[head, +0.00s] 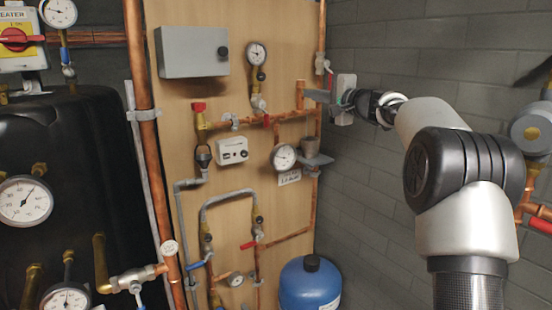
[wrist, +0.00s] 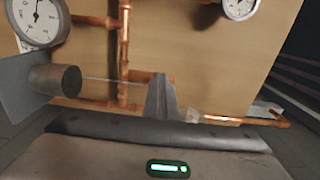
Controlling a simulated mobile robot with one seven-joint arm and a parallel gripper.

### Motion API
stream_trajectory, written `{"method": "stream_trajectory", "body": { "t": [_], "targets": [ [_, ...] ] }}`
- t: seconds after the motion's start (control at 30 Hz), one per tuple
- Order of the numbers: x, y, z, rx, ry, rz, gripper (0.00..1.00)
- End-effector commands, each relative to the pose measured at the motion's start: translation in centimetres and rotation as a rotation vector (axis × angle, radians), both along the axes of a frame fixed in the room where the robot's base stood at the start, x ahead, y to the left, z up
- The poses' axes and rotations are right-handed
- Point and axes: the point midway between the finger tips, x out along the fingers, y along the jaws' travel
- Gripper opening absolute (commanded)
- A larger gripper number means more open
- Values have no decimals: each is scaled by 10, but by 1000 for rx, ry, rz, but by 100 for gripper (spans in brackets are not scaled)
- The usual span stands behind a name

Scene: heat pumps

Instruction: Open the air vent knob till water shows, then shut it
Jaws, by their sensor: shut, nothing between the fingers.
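My gripper (head: 318,95) comes in from the right at the upper right of the wooden board, beside the copper pipe branch (head: 300,96). In the wrist view its fingers (wrist: 160,98) are together and hold nothing. The air vent knob cannot be made out; the fingers cover that spot. A thin pale line, looking like a water stream, runs from near the fingertips to a grey cup (wrist: 55,80). In the head view the cup (head: 308,145) stands on a small grey shelf (head: 318,160) below the gripper.
A pressure gauge (head: 284,157) is left of the cup, and another gauge (head: 257,53) is above. A grey box (head: 192,52), a red-capped valve (head: 199,112) and a blue vessel (head: 310,284) are nearby. A brick wall (head: 375,60) stands close on the right.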

Motion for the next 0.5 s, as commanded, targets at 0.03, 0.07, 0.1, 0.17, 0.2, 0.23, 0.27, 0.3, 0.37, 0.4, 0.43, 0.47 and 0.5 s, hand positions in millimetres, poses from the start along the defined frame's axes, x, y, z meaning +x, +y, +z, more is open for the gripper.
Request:
{"method": "stream_trajectory", "body": {
  "t": [0.03,0.07,0.1,0.17,0.2,0.23,0.27,0.3,0.37,0.4,0.43,0.47,0.5],
  "targets": [
    [0,-3,2,-1,-3,-6,0],
    [0,-3,3,-1,-3,-6,0],
    [0,-3,4,0,-2,-6,0],
    [0,-3,6,-1,-2,-6,0],
    [1,-4,8,-1,-3,-7,0],
    [1,-4,8,-1,-3,-7,0],
    [1,-4,9,0,-2,-7,0],
    [1,-4,10,0,-1,-7,0],
    [1,-4,10,-2,-1,-7,0],
    [1,-5,11,-2,-1,-7,0],
    [2,-5,11,-1,-1,-7,0],
    [2,-5,12,-1,-1,-7,0],
    [2,-5,12,-1,-1,-7,0]
  ]
}}
